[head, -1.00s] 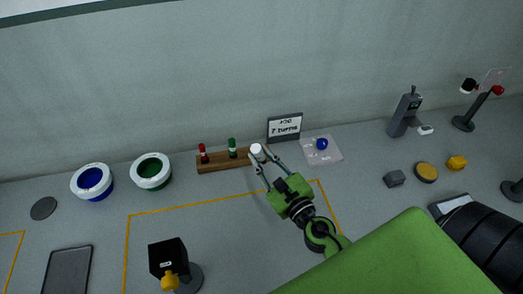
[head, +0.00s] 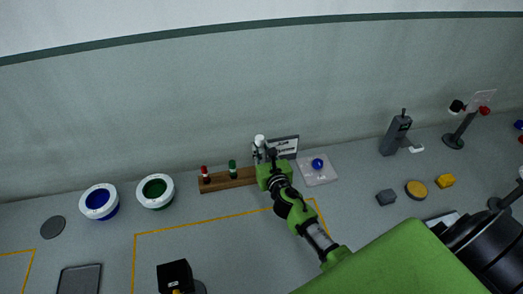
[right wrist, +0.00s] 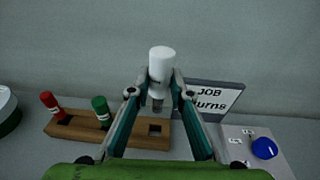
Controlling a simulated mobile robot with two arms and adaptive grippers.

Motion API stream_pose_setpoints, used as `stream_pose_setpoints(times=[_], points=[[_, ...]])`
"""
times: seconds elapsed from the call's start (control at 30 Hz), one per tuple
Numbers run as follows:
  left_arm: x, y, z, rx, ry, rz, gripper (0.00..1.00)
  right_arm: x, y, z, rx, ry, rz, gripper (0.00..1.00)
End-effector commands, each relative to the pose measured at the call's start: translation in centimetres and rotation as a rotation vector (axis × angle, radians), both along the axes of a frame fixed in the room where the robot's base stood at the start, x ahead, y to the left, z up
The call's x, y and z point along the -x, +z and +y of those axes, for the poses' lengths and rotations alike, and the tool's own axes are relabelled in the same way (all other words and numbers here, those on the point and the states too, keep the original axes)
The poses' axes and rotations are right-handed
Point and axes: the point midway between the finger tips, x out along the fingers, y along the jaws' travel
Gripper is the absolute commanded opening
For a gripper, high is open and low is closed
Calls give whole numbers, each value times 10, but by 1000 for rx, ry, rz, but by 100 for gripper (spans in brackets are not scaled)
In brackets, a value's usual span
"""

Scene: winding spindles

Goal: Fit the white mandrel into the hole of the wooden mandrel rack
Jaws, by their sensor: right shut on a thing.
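The white mandrel (right wrist: 161,65) is upright between the fingertips of my right gripper (right wrist: 160,92), which is shut on it. Its white top stands above the fingers and a short grey shank shows below. It also shows in the head view (head: 260,140). The wooden mandrel rack (head: 220,182) lies near the wall, with a red and a green mandrel standing in it. In the right wrist view, the rack (right wrist: 75,128) has an empty square hole (right wrist: 155,129) just below the shank in the picture; a gap shows between them. My left gripper is out of view.
A job sign (head: 284,147) stands close behind the gripper, and a clear tray (head: 318,174) with a blue knob lies to its right. Blue (head: 99,202) and green (head: 155,191) spools stand left of the rack. The outlined area in front is mostly clear.

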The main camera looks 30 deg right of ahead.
Motion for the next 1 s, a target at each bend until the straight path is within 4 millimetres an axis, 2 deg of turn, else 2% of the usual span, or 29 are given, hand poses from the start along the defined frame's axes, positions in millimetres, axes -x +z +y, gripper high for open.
stream_pose_setpoints(times=[0.37, 1.0], points=[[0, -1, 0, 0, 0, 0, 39, 0, -1, 1, 1, 2, -1, 0], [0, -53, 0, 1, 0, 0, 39, 0, -54, 0, 2, 1, -1, 0]])
